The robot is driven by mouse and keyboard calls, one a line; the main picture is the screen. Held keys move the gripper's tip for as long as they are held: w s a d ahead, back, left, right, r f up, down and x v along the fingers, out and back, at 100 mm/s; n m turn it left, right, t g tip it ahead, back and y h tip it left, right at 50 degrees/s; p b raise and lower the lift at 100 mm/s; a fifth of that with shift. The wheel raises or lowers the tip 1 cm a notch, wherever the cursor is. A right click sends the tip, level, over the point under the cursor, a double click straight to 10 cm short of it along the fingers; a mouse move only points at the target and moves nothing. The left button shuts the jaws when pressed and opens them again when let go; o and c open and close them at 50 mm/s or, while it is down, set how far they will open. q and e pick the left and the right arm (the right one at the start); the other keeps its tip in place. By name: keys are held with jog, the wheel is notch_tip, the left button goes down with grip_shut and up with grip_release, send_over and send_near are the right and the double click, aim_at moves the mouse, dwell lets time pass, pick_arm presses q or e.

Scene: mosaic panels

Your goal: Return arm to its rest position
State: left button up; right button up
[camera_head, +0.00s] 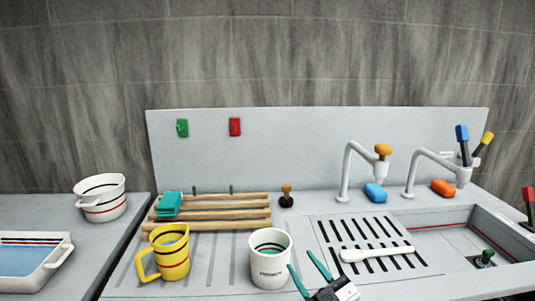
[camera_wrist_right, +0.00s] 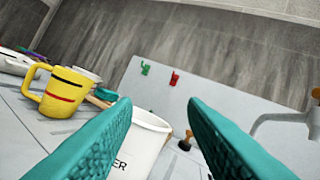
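My right gripper (camera_head: 306,277) is at the bottom centre of the head view, just right of the white mug (camera_head: 270,272). Its two teal fingers are spread apart and nothing is between them. In the right wrist view the open fingers (camera_wrist_right: 160,125) frame part of the same white mug (camera_wrist_right: 149,140), which stands beyond them. I cannot tell from these views how far the fingertips are from the mug. My left gripper is not in view.
A yellow mug (camera_head: 170,258) stands left of the white mug. A wooden rack (camera_head: 240,212) lies behind. A white spoon-like tool (camera_head: 378,253) lies on the slotted drainer. Two faucets (camera_head: 348,170) rise near the sink (camera_head: 450,240) at right. A white pot (camera_head: 101,205) sits left.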

jog(key=s+d+f+m+g+h, duration=0.5)
jog(key=s+d+f+m+h, duration=0.35)
jog(key=d+f+h, duration=0.35)
jog(key=s+f+g+y, duration=0.1)
jog(key=s+f+g, duration=0.45)
jog(key=s, duration=0.55)
jog(key=s+f+g+y, duration=0.1)
jog(key=s+f+g, duration=0.45)
jog(key=s, duration=0.45)
jog(key=s+d+f+x, duration=0.1)
jog(key=s+x, duration=0.2)
jog(key=x, duration=0.8)
jog(key=s+x, duration=0.2)
jog(key=x, duration=1)
jog(key=s+d+f, duration=0.2)
jog(key=s+f, duration=0.6)
jog(key=f, duration=0.1)
jog(key=s+d+f+g, duration=0.1)
jog(key=s+d+f, duration=0.1)
jog(key=s+f, duration=0.7)
jog(key=shift+s+f+g+h, duration=0.25)
jog(key=shift+f+g+h, duration=0.05)
jog(key=shift+f, duration=0.2)
